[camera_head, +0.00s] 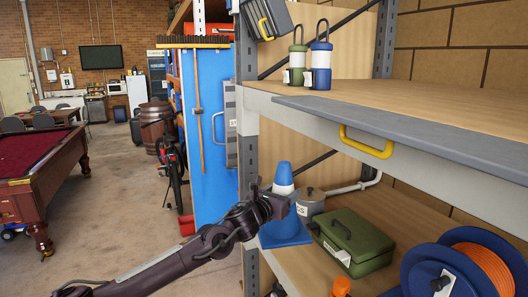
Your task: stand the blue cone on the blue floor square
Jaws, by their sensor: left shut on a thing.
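The blue cone (284,175) with a white band is upright at the left end of the lower shelf (371,219). Its wide blue base (287,233) shows below my gripper; I cannot tell whether it touches the shelf board. My left gripper (282,204) reaches in from the lower left and is shut on the cone at mid-height, hiding part of its body. My right gripper is not in view. I see no blue floor square in this view.
Right of the cone are a grey pot (312,199), a green toolbox (351,239) and a blue reel with orange cable (462,262). The upper shelf (450,120) holds two lanterns. A pool table (30,165) stands left; the concrete floor (115,215) between is clear.

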